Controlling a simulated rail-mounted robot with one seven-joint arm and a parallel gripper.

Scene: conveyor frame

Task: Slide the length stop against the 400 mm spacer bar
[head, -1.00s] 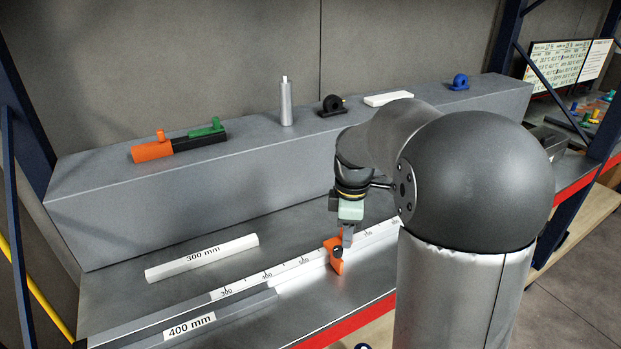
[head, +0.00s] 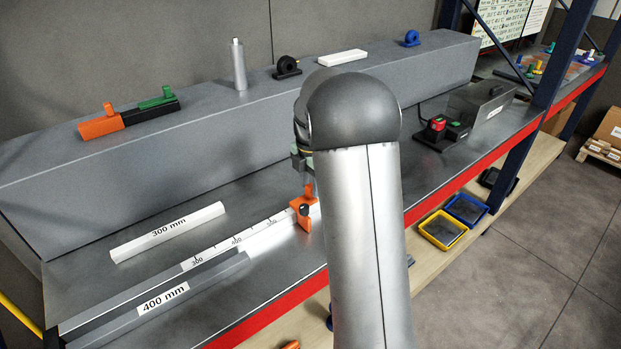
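The grey 400 mm spacer bar (head: 205,287), with a white label, lies along the front of the rail at lower left. The orange length stop (head: 303,212), with a dark knob, sits on the white-scaled rail (head: 218,250). A gap shows between the stop and the right end of the 400 mm bar. My gripper (head: 308,187) points down at the stop, at its upper right side. My own arm hides much of the gripper and the rail beyond, so I cannot tell whether its fingers are open or shut, or touch the stop.
A white 300 mm bar (head: 168,232) lies behind the rail. A grey raised ledge (head: 200,150) at the back holds an orange-black-green piece (head: 128,116), a metal cylinder (head: 239,66) and other parts. A red-button box (head: 440,130) stands at right. The bench has a red front edge (head: 440,205).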

